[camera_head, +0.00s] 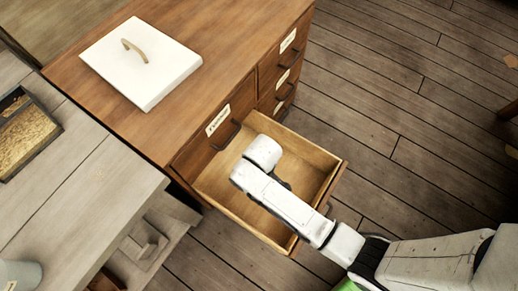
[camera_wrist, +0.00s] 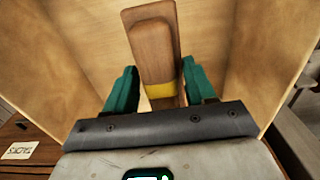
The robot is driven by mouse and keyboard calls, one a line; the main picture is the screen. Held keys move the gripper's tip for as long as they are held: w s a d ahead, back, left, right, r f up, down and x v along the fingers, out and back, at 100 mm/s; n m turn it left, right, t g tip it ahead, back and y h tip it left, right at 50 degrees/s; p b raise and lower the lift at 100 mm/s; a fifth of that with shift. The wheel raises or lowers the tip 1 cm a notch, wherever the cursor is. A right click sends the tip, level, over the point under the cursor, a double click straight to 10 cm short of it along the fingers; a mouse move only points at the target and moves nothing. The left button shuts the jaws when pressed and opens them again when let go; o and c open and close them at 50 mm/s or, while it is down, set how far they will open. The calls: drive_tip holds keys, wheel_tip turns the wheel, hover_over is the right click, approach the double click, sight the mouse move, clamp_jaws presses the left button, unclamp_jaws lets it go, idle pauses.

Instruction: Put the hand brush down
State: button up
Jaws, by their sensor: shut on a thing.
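The hand brush (camera_wrist: 150,50) shows in the wrist view as a brown wooden piece with a yellow band. It lies between the teal fingers of my gripper (camera_wrist: 160,86), which is shut on it. Behind it are the pale wooden boards of the open drawer (camera_wrist: 215,50). In the head view the open drawer (camera_head: 220,188) sticks out from the brown cabinet, and my arm reaches down into it. My arm hides the brush and the fingers there. I cannot tell whether the brush touches the drawer floor.
A white lid-like board (camera_head: 140,70) with a curved handle lies on the cabinet top (camera_head: 225,45). More labelled drawers (camera_head: 285,72) are shut beside the open one. A grey workbench (camera_head: 90,180) with a dark-framed tray (camera_head: 28,130) is at left.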

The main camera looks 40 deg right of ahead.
drive_tip(key=w+f, duration=0.1)
drive_tip(key=w+d+f+b, duration=0.1)
drive_tip(key=f, duration=0.1)
drive_tip(key=w+f+b, duration=0.1)
drive_tip(key=shift+d+f, duration=0.25)
drive_tip(key=shift+f, duration=0.05)
drive_tip(key=shift+w+d+f+b, duration=0.15)
drive_tip(key=shift+f+b, duration=0.3)
drive_tip(key=shift+f, duration=0.5)
drive_tip(key=shift+w+a+f+b, duration=0.15)
drive_tip(key=shift+f+b, duration=0.3)
drive_tip(key=shift+f, duration=0.45)
drive_tip(key=shift+d+f, duration=0.1)
drive_tip(key=o, duration=1.2)
wheel_tip(320, 180, up, 12)
drive_tip(key=p, duration=0.5)
drive_tip(key=s+d+r+m, duration=0.2)
drive_tip(key=s+d+r, duration=0.2)
drive_tip(key=s+r, duration=0.2)
drive_tip(key=s+d+r+m+t, duration=0.1)
drive_tip(key=s+r, duration=0.4)
drive_tip(key=s, duration=0.5)
drive_tip(key=d+m, duration=0.1)
drive_tip(key=d, duration=0.1)
drive_tip(key=shift+s+d+r, duration=0.15)
drive_tip(key=shift+d+r, duration=0.2)
